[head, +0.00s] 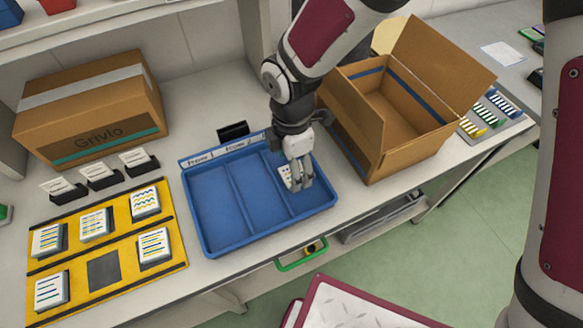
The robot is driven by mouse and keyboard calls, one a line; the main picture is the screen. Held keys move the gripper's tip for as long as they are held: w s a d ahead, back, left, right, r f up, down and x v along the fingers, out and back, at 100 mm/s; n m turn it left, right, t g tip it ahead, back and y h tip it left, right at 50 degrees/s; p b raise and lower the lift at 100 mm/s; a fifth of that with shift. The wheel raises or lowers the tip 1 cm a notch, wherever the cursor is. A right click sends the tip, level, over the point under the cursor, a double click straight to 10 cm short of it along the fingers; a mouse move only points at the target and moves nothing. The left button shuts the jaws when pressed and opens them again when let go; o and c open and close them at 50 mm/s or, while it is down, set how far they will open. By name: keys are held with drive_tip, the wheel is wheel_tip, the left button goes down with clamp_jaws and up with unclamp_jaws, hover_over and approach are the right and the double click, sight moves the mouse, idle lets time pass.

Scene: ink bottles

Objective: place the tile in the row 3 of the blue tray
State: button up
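The blue tray (222,249) lies on the counter, split by two dividers into three long compartments, with a label strip along its back edge. My gripper (300,182) points down into the rightmost compartment. Its fingers are close together and appear shut on a small white tile (287,177) with dark marks. The tile looks tilted, low in that compartment; I cannot tell if it touches the tray floor. The fingers hide part of it. The left and middle compartments are empty.
A yellow board (73,262) with several white tiles and a bare dark square is at left. Black card holders (102,177) stand behind it. A closed carton (95,110) is back left; an open carton (385,115) stands close right of the tray. A green handle (302,256) sits below the counter edge.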

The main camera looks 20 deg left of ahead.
wheel_tip(320, 180, up, 10)
idle(0.3)
idle(0.4)
